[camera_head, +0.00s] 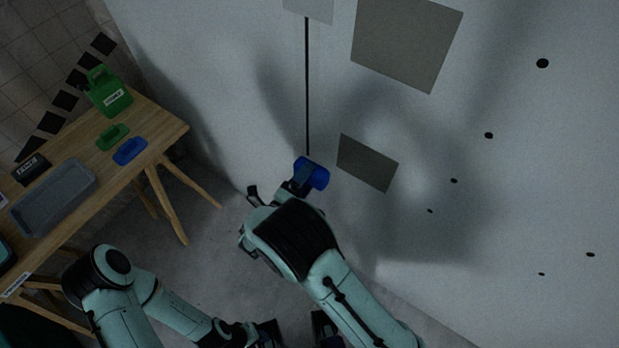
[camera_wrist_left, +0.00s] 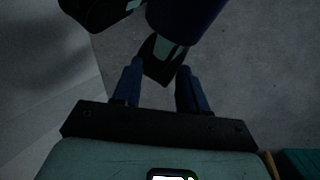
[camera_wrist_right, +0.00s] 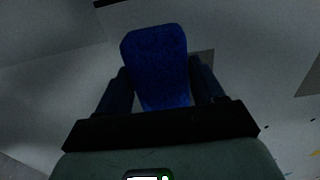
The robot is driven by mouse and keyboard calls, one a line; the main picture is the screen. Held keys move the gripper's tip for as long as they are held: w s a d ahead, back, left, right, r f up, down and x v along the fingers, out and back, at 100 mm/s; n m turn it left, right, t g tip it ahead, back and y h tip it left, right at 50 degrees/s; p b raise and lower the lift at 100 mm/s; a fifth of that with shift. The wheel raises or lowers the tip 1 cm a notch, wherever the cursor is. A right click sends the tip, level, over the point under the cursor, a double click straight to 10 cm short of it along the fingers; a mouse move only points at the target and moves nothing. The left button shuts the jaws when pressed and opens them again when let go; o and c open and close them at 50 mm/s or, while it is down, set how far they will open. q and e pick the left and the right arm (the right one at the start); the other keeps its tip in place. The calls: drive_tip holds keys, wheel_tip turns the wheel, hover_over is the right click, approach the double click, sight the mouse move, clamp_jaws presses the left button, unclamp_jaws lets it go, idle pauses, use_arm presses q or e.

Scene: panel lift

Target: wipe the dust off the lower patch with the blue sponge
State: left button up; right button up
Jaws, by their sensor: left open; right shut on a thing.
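The blue sponge (camera_head: 313,173) is held in my right gripper (camera_head: 300,180), close to the white wall and just left of the lower patch in the head view. Whether it touches the wall I cannot tell. In the right wrist view the sponge (camera_wrist_right: 157,62) sits between both fingers. My left gripper (camera_wrist_left: 158,90) is open and empty over the grey floor, low in the head view.
A larger grey patch (camera_head: 406,42) is higher on the wall, beside a thin black vertical line (camera_head: 307,90). Black dots mark the wall at right. A wooden table (camera_head: 160,122) at left bears a grey tray (camera_head: 55,197), a green container (camera_head: 108,92), and green and blue pads (camera_head: 130,151).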

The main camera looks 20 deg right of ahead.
sight(331, 150)
drive_tip(key=b+x, duration=0.3)
drive_tip(key=x, duration=0.3)
drive_tip(key=shift+s+f, duration=0.1)
drive_tip(key=shift+a, duration=0.1)
use_arm(q)
drive_tip(key=shift+w+f+t, duration=0.15)
drive_tip(key=shift+w+f, duration=0.05)
drive_tip(key=shift+f, duration=0.35)
drive_tip(key=shift+w+f+t, duration=0.15)
drive_tip(key=shift+w+f, duration=0.05)
drive_tip(key=shift+f, duration=0.3)
use_arm(e)
drive_tip(key=shift+c, duration=0.6)
use_arm(q)
drive_tip(key=shift+r+p, duration=0.1)
drive_tip(key=shift+p, duration=0.25)
drive_tip(key=shift+w+r+p, duration=0.25)
drive_tip(key=shift+r+p, duration=0.7)
drive_tip(key=shift+w+r+p, duration=0.2)
drive_tip(key=shift+r+p, duration=0.7)
drive_tip(key=shift+r, duration=0.05)
drive_tip(key=shift+w+r+p, duration=0.25)
drive_tip(key=shift+r+p, duration=0.7)
use_arm(e)
drive_tip(key=shift+w+d, duration=0.45)
drive_tip(key=shift+d, duration=0.15)
